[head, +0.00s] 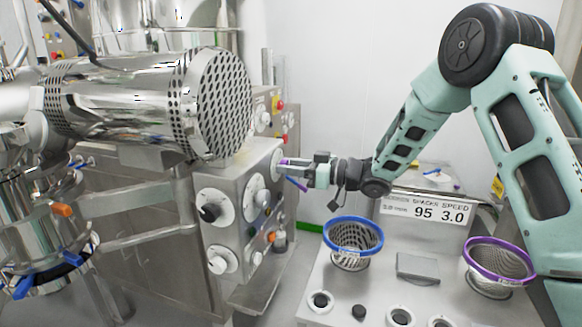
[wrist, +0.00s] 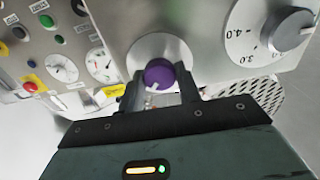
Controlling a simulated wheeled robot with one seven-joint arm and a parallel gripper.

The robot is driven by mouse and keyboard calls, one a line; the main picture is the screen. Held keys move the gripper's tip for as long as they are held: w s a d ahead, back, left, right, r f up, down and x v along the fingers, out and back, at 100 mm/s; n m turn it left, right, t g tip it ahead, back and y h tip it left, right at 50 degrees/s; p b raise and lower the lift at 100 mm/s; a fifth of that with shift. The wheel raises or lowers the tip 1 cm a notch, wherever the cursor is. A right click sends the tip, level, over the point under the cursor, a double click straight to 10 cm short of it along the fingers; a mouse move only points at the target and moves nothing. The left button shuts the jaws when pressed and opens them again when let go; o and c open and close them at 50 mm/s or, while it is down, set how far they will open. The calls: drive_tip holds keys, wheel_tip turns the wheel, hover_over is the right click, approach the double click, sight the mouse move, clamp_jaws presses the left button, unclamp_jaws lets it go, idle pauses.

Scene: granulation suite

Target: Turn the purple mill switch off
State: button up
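The purple mill switch (wrist: 159,75) is a round knob with a small white mark on a pale round plate (wrist: 178,46). In the head view a bit of purple (head: 284,162) shows at the panel, just beyond my fingertips. My gripper (wrist: 162,82) is open, its fingers apart on the left and right of the knob, close to its sides. I cannot tell whether either finger touches it. In the head view my gripper (head: 294,172) reaches left to the steel control box (head: 240,190), and the knob is mostly hidden there.
A white dial with a grey knob (wrist: 289,30) is right of the switch. Other knobs (head: 211,206) sit on the same box. A perforated steel drum (head: 220,100) hangs above it. A bench holds a blue-rimmed basket (head: 353,234) and a purple-rimmed basket (head: 499,262).

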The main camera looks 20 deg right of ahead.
drive_tip(key=shift+f+b, duration=0.1)
drive_tip(key=shift+b, duration=0.3)
drive_tip(key=n+b, duration=1.8)
drive_tip(key=b, duration=0.8)
drive_tip(key=shift+s+f+b, duration=0.1)
drive_tip(key=shift+b, duration=0.2)
drive_tip(key=o, duration=1)
drive_tip(key=b+v, duration=0.2)
drive_tip(key=v, duration=1.5)
drive_tip(key=shift+d, duration=0.15)
